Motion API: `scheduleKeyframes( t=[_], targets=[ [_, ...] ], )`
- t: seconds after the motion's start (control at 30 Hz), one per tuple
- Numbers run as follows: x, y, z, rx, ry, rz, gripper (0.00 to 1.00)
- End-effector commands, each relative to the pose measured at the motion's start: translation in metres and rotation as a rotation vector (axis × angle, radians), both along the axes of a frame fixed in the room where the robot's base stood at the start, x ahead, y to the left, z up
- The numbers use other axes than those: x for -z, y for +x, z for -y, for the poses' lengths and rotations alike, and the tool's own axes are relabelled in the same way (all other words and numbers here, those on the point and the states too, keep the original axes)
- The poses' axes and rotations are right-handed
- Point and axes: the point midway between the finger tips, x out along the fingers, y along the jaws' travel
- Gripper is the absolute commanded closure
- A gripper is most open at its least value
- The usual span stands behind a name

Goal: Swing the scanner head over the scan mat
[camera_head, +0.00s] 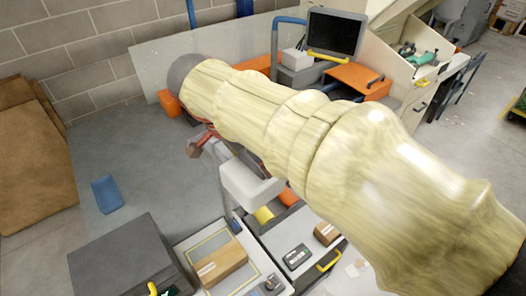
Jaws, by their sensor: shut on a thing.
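A pale grey box-shaped head on a thin post (250,187), which looks like the scanner head, stands in the middle of the view, just below my sleeved arm. The arm hides part of its mounting. The scan mat appears to be the pale panel with a yellow outline (192,252) at the lower middle, with a brown carton (221,263) on it. The head is above and right of the carton in the picture.
A dark grey box (125,255) is at lower left and a blue tray (107,194) lies on the floor. A monitor (335,34) stands at the back. A label device (297,257) and small carton (326,233) are right of the mat.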

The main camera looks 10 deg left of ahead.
Motion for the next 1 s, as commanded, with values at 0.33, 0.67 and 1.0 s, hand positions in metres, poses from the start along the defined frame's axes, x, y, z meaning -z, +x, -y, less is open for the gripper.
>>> scheduleKeyframes(
  t=[0.33, 0.67, 1.0],
  targets=[
    [0.001, -0.042, -0.045, 0.322, -0.003, -0.005, 0.7],
    [0.0, -0.063, -0.084, 0.57, -0.002, -0.004, 0.7],
    [0.001, -0.069, -0.105, 0.699, 0.0, -0.004, 0.7]
  ],
)
